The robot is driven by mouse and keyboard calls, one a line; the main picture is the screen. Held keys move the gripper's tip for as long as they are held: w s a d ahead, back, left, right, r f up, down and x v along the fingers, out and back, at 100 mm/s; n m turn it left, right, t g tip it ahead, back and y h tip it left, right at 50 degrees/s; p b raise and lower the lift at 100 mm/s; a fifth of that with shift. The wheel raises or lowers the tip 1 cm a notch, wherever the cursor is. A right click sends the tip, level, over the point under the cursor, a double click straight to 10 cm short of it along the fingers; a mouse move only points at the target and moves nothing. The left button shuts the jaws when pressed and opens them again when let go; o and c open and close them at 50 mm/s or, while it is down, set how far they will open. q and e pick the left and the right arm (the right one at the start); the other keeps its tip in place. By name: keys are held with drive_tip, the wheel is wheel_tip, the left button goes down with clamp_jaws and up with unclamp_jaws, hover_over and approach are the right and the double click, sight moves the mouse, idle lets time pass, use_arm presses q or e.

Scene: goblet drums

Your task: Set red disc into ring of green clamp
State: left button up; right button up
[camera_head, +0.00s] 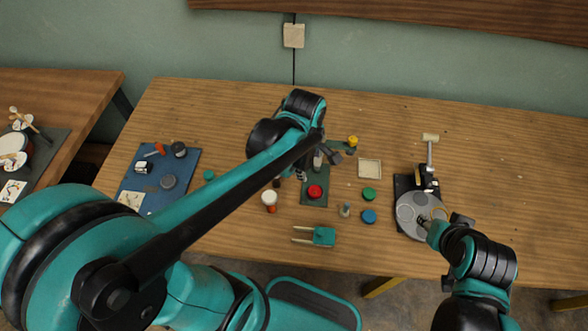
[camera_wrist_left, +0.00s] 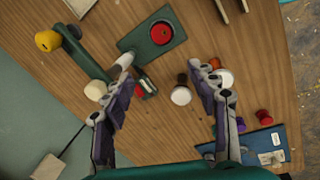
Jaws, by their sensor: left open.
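A red disc, round and knob-like (camera_head: 315,191), sits on a dark green plate (camera_head: 312,201); the wrist view shows the same disc (camera_wrist_left: 161,33) and plate (camera_wrist_left: 134,40). A second small red round piece (camera_wrist_left: 148,87) lies beside a dark fitting at the plate's near end, close to a pale-tipped handle (camera_wrist_left: 122,62). I cannot tell which part is the clamp's ring.
A teal two-pronged piece (camera_head: 324,236), a white-capped jar (camera_head: 269,198), green (camera_head: 368,194) and blue (camera_head: 369,216) knobs and a pale square tray (camera_head: 370,168) stand around the plate. A blue mat (camera_head: 188,186) with parts lies left. The grey round plate (camera_head: 408,213) is right.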

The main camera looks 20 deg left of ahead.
use_arm(q)
drive_tip(key=s+a+r+m+t, duration=0.1)
drive_tip(key=s+r+m+t, duration=0.1)
drive_tip(key=m, duration=0.6)
drive_tip(key=s+a+r+m+t, duration=0.1)
drive_tip(key=s+r+m+t, duration=0.2)
drive_tip(key=s+m, duration=0.2)
drive_tip(key=m, duration=0.3)
drive_tip(key=shift+s+a+m, duration=0.25)
drive_tip(key=shift+a+m, duration=0.15)
drive_tip(key=shift+f, duration=0.15)
